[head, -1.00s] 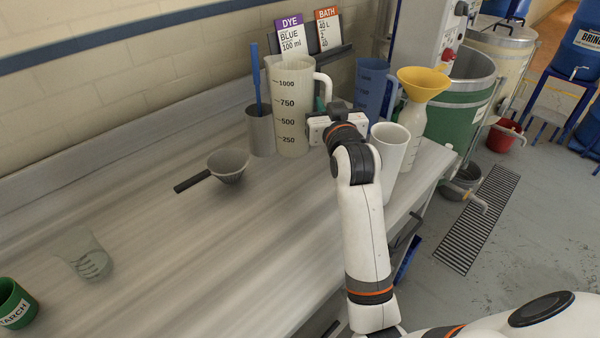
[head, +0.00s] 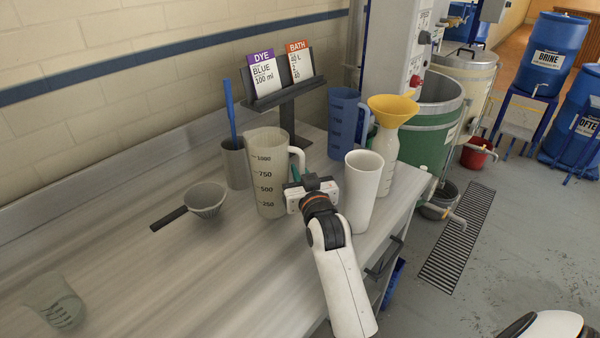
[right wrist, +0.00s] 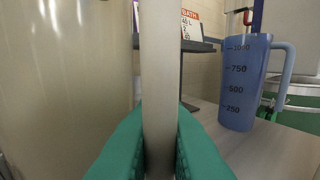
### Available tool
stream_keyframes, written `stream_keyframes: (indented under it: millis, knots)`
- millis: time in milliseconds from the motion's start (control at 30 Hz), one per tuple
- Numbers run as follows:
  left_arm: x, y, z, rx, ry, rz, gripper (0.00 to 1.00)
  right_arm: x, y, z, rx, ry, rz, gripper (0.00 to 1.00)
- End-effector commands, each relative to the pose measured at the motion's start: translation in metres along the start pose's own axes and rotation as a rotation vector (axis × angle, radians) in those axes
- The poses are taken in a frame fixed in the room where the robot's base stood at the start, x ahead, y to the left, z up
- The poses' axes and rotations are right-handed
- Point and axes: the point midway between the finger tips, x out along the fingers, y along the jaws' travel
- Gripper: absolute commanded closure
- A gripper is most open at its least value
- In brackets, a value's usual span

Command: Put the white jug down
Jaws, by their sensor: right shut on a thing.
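The white jug (head: 267,180) is a tall, cream, translucent measuring jug with a dark scale, and it stands about upright over the bench. My right gripper (head: 297,186) is at its right side, shut on the jug's handle. In the right wrist view the handle (right wrist: 159,70) runs upright between the green fingers (right wrist: 160,150), and the jug's wall fills the left. The jug's base is at or just above the bench top (head: 190,270); I cannot tell if it touches. My left gripper is not in view.
Close to the right stand a white cup (head: 362,195), a bottle with a yellow funnel (head: 393,112) and a blue jug (head: 343,122). The card stand (head: 286,100) is behind.

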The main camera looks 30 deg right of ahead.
Motion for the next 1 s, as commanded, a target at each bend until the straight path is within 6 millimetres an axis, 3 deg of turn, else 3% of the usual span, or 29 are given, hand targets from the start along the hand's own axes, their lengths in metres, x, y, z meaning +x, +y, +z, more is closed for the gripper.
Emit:
stream_keyframes:
  millis: [33,67,200,567,1000]
  knots:
    - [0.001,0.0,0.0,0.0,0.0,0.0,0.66,0.0,0.0,-0.002,0.0,0.0,0.0,1.0]
    - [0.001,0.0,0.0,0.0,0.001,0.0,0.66,0.0,0.0,-0.002,0.0,0.001,0.0,0.85]
    - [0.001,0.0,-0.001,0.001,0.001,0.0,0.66,0.0,0.0,-0.002,0.0,0.001,0.0,0.67]
    - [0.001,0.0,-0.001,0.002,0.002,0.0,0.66,-0.004,0.0,0.0,0.0,0.002,0.0,0.67]
    - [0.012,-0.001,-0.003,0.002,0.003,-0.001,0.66,-0.091,0.0,-0.001,0.0,0.003,0.0,0.67]
